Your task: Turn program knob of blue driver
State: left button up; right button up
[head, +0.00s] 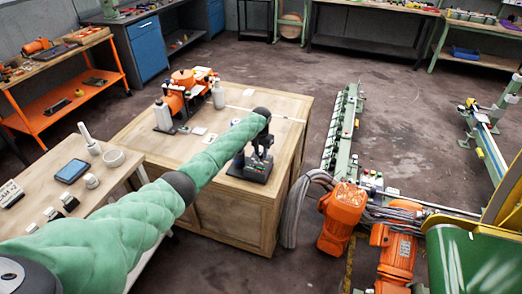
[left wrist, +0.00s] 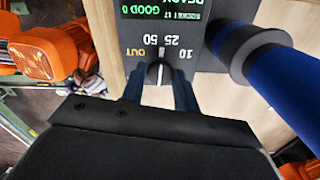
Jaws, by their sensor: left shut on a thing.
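My left gripper (head: 262,150) is down at a dark control box (head: 250,171) on the wooden cabinet. In the left wrist view, my left gripper (left wrist: 158,82) has its two fingers on either side of the program knob (left wrist: 158,71) and is shut on it. The knob is small and dark with a pale pointer line. Upside-down marks OUT, 50, 25 and 10 are around it on the dark panel (left wrist: 205,52). A green-lettered display (left wrist: 160,10) is beyond them. The blue driver (left wrist: 283,85), a blue cylinder with a dark collar, lies to the right.
The wooden cabinet top (head: 282,103) also carries an orange machine (head: 183,79) and white bottles. A side table (head: 115,185) with small items is at left. An orange motor (head: 343,215) and thick grey hoses (head: 296,205) are right of the cabinet. Floor shows beyond the cabinet.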

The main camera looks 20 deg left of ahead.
pick_arm(q)
jog(key=n+p, duration=0.4)
jog(key=n, duration=0.5)
jog(key=shift+r, duration=0.15)
jog(key=shift+w+n+p, duration=0.1)
jog(key=shift+n+p, duration=0.7)
jog(key=shift+n, duration=0.9)
pick_arm(e)
jog(key=s+d+f+g, duration=0.1)
jog(key=s+d, duration=0.1)
jog(key=s, duration=1.2)
jog(key=shift+d+f, duration=0.3)
jog(key=shift+d, duration=0.1)
jog(key=shift+s, duration=0.15)
jog(key=shift+s+f, duration=0.1)
jog(key=shift+s, duration=0.2)
jog(key=shift+w, duration=0.1)
pick_arm(q)
jog(key=o, duration=1)
jog(key=shift+c, duration=0.2)
pick_arm(e)
jog(key=shift+w+d, duration=0.1)
jog(key=shift+d, duration=0.05)
jog(key=shift+d, duration=0.1)
